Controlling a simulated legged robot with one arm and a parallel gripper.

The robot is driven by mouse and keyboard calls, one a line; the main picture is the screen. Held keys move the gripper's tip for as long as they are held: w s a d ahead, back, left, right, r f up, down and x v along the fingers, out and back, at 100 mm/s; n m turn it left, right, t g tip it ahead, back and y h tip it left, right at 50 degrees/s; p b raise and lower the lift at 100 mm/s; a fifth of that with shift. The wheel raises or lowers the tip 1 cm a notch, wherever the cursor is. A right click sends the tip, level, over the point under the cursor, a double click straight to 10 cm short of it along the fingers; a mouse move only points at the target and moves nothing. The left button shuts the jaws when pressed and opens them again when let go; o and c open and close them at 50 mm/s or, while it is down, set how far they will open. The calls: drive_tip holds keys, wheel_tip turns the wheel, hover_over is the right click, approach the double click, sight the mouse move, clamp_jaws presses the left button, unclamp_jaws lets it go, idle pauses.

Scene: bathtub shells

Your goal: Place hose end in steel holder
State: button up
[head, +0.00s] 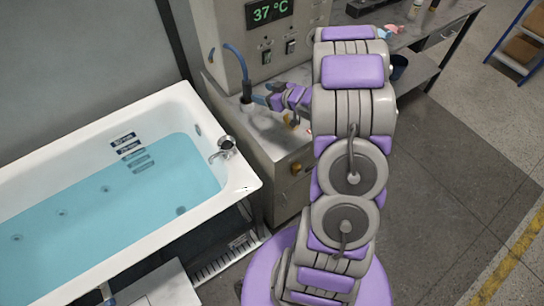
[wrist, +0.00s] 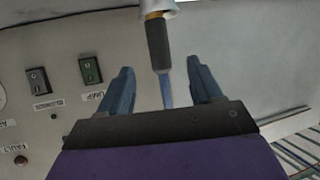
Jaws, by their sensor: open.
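The blue hose (head: 236,52) arcs out of the cabinet and down to its dark hose end (head: 246,91). The hose end stands about upright at the small steel holder (head: 246,106) on the counter. In the wrist view the dark hose end (wrist: 157,45) has a brass-coloured tip, which meets the pale rim of the steel holder (wrist: 160,7) at the top edge. How deep it sits is cut off. My gripper (head: 261,98) is beside the hose end. In the wrist view my gripper (wrist: 160,66) is open, its blue fingers apart on either side of the hose, with gaps.
The cabinet (head: 230,30) with a 37 °C display and switches rises behind the holder. A white bathtub (head: 243,182) of water stands at the left, with a tap (head: 224,147) near the counter. A workbench (head: 432,30) is at the back right. The floor at right is clear.

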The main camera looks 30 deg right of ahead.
drive_tip(key=s+a+r+m+g+h, duration=0.25)
drive_tip(key=s+r+g+h, duration=0.45)
drive_tip(key=s+r, duration=0.4)
drive_tip(key=s+a+r+g+y, duration=0.1)
drive_tip(key=s+a+g, duration=0.1)
drive_tip(key=s+a, duration=0.4)
drive_tip(key=s+a+r+g+y, duration=0.1)
drive_tip(key=s+a+g, duration=0.2)
drive_tip(key=s+a, duration=0.4)
drive_tip(key=s+a+r+g+y, duration=0.1)
drive_tip(key=s+a, duration=0.5)
drive_tip(key=s, duration=1)
drive_tip(key=shift+s+a+r+m+g, duration=0.25)
drive_tip(key=shift+a+m+g, duration=0.2)
drive_tip(key=shift+g, duration=0.35)
drive_tip(key=shift+w+d, duration=0.1)
